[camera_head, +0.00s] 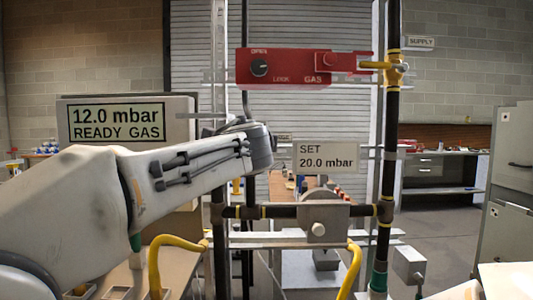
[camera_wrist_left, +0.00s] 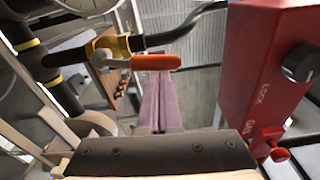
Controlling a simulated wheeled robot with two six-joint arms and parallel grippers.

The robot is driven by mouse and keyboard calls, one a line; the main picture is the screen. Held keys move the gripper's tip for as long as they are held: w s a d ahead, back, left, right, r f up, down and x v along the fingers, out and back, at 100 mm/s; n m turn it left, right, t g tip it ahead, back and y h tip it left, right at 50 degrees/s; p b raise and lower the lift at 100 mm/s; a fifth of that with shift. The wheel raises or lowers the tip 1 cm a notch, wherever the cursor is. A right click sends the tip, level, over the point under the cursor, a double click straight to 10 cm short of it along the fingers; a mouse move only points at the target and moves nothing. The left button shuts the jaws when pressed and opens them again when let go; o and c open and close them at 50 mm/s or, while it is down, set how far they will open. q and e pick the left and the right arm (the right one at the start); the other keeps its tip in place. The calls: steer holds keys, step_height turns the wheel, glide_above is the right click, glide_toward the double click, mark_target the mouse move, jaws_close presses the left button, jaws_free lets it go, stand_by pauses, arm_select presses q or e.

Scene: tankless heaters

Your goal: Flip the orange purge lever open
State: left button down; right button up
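The orange purge lever (camera_wrist_left: 155,62) shows in the left wrist view, lying almost level and pointing right from a yellow and grey valve (camera_wrist_left: 112,55). I cannot pick it out in the head view, where my left arm covers part of the pipework. My left gripper (camera_wrist_left: 165,82) shows in the wrist view as two pinkish fingers close together with nothing seen between them. Their tips appear just below the lever, and I cannot tell whether they touch it. In the head view the gripper is hidden behind my left wrist. My right gripper is in neither view.
A red panel (camera_head: 285,68) marked OPEN, LOCK and GAS hangs above my arm; its box (camera_wrist_left: 262,60) stands close on the right in the wrist view. A black pipe (camera_head: 393,110) stands to the right. Signs read 12.0 mbar (camera_head: 130,118) and SET 20.0 mbar (camera_head: 325,157).

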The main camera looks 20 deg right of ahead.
arm_select(q)
steer(key=shift+w+a+r+n+b, duration=0.1)
steer(key=shift+w+a+n+b, duration=0.05)
steer(key=shift+a+n+b, duration=0.4)
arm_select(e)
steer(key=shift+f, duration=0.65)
arm_select(q)
steer(key=shift+d, duration=0.1)
steer(key=d, duration=0.4)
steer(key=b+v, duration=0.2)
steer(key=v, duration=0.8)
steer(key=shift+b, duration=0.4)
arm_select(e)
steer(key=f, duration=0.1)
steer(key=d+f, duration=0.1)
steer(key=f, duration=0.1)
